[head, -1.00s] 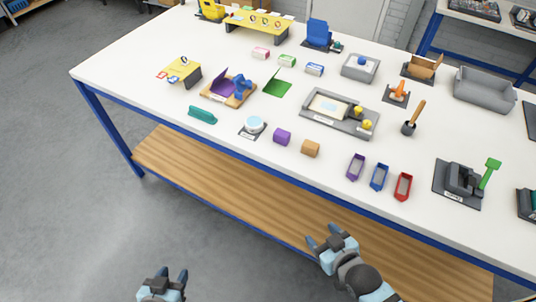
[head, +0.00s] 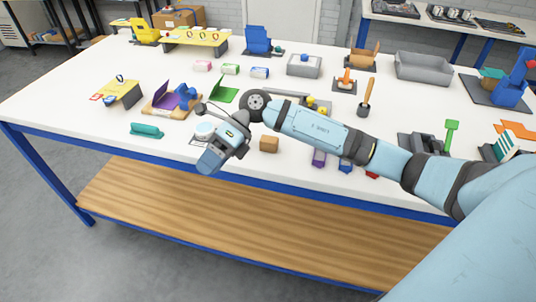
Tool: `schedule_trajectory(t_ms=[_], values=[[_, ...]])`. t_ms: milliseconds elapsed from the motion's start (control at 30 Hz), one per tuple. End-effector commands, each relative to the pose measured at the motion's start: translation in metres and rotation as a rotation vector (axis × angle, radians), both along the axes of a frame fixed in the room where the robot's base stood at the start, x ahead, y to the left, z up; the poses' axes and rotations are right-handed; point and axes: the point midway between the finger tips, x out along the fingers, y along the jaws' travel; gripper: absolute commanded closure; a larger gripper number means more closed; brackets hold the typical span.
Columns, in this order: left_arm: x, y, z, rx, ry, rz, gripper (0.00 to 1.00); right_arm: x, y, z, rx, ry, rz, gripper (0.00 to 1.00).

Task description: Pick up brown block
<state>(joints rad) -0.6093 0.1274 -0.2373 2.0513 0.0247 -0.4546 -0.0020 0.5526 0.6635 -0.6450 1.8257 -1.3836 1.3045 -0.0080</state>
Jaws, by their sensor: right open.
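My right gripper (head: 219,155) is open and empty. It is just left of the brown block in the picture, tilted downward at the table's front edge, with a gap between them. The purple block seen earlier is hidden behind my right gripper. My left gripper is out of view.
My right arm crosses the table, partly covering the grey tray and the purple, blue and red bins. A teal object (head: 146,130) lies to the left. A wooden lower shelf (head: 220,215) runs below the white tabletop (head: 60,95).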

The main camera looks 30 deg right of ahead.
Motion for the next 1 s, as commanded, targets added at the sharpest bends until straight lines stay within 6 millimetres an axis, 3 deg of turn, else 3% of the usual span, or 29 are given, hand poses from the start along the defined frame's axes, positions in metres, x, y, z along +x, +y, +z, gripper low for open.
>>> schedule_trajectory(t_ms=[33, 200, 300, 400, 567, 800, 1000], values=[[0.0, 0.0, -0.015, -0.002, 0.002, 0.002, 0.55, 0.015, -0.027, -0.008, -0.156, -0.067, 0.031, 0.36], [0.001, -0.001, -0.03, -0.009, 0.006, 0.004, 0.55, 0.052, -0.119, 0.003, -0.636, -0.179, 0.062, 0.36], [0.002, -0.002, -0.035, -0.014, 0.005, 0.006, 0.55, 0.064, -0.163, 0.02, -0.837, -0.196, 0.039, 0.36], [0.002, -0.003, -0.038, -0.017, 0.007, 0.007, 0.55, 0.07, -0.19, 0.034, -0.959, -0.195, 0.015, 0.36], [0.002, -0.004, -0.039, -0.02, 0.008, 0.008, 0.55, 0.071, -0.203, 0.033, -1.021, -0.187, 0.003, 0.36], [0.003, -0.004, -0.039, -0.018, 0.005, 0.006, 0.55, 0.07, -0.203, -0.014, -1.016, -0.185, 0.006, 0.36], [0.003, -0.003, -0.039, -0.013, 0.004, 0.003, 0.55, 0.071, -0.202, -0.04, -1.014, -0.189, 0.005, 0.36]])
